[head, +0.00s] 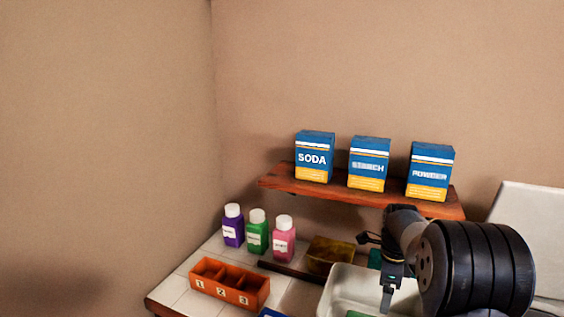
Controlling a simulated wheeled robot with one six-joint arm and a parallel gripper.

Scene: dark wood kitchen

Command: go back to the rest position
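My arm comes in at the lower right, with its large dark ribbed joint close to the camera. My gripper (386,302) hangs down in front of the pale sink basin (346,284). It is seen small and from the side, so I cannot tell whether its fingers are open or shut. No held object shows at it. Part of the basin and the counter behind is hidden by my arm.
A wooden shelf (285,184) holds blue-yellow boxes: soda (314,158), starch (369,164), powder (430,172). Below stand purple (233,227), green (257,233) and pink (284,241) bottles, an orange numbered tray (227,291) and a yellowish-brown block (329,254). The left wall is bare.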

